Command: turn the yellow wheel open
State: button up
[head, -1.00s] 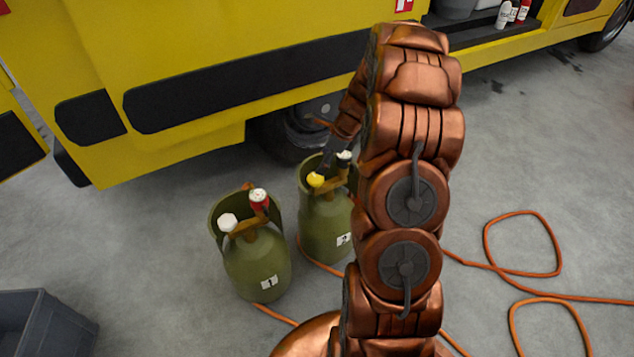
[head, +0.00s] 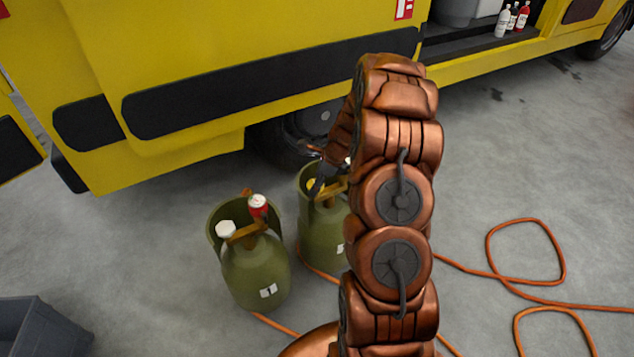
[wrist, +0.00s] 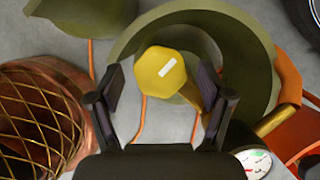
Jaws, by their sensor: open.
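The yellow wheel (wrist: 160,72) is a faceted knob with a white mark, inside the collar of the second green cylinder (head: 322,232). In the wrist view it lies between the two dark fingers of my open gripper (wrist: 163,88), with a visible gap on the left and on the right. In the head view only a bit of the yellow wheel (head: 313,184) shows beside my gripper (head: 320,180), and my arm hides much of that cylinder. A gauge (wrist: 253,162) shows at the lower right in the wrist view.
An orange hose (head: 525,278) loops over the floor at right. A yellow vehicle (head: 230,50) stands behind. A grey crate (head: 38,335) is at lower left.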

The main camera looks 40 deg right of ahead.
jog(key=c, duration=1.2)
jog(key=shift+o, duration=0.2)
